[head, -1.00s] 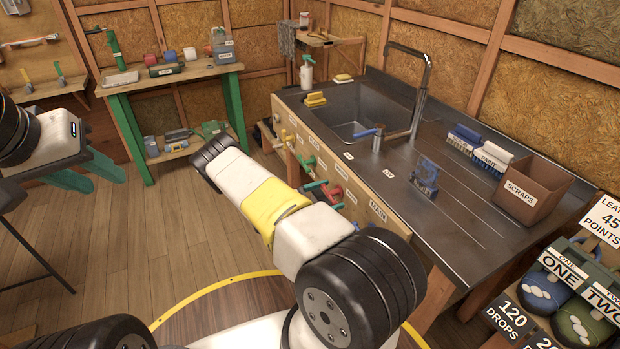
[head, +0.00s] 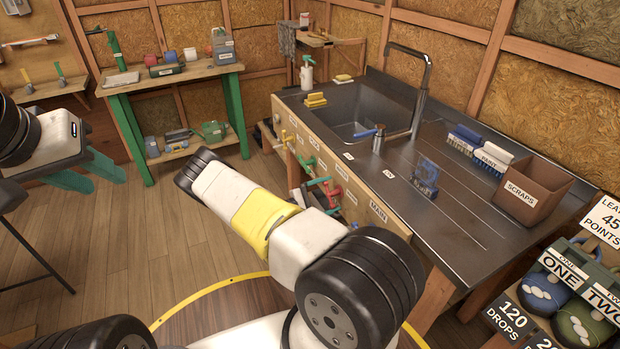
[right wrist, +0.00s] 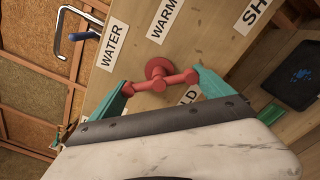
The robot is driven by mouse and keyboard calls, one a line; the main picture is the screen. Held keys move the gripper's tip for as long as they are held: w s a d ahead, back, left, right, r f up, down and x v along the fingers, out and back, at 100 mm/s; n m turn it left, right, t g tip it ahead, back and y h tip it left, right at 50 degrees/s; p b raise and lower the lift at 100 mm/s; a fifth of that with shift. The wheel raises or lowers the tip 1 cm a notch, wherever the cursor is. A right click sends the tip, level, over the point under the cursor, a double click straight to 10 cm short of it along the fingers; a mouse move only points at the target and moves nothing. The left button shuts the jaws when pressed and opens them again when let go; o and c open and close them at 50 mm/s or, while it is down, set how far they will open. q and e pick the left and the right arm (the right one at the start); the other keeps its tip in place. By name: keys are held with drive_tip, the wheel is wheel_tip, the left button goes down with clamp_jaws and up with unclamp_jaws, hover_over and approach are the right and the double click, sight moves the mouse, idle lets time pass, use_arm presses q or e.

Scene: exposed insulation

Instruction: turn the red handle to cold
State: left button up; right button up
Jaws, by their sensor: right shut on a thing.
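The red handle (right wrist: 158,78) is a bar on a round hub, on the wooden panel in the right wrist view. My right gripper (right wrist: 161,81) has one teal finger at each end of the bar and is shut on it. Labels WATER (right wrist: 113,45), WARM (right wrist: 164,20) and one partly hidden, ending in LD (right wrist: 189,96), surround it. In the head view, the red handle (head: 334,192) shows small on the sink's front panel, beside my right gripper (head: 320,184), partly hidden by my arm. My left gripper (head: 88,172) is open and empty at the left.
The sink counter (head: 460,225) holds a tall tap (head: 424,80), brushes and a scraps box (head: 532,190). A green-legged bench (head: 125,135) stands at the back left. Floor between bench and sink is open.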

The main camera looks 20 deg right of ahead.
drive_tip(key=m, duration=0.4)
drive_tip(key=shift+w+r+m, duration=0.1)
drive_tip(key=shift+m, duration=2.2)
drive_tip(key=o, duration=1.1)
drive_tip(key=shift+a+r, duration=0.1)
drive_tip(key=a, duration=0.7)
drive_tip(key=shift+s+a, duration=0.35)
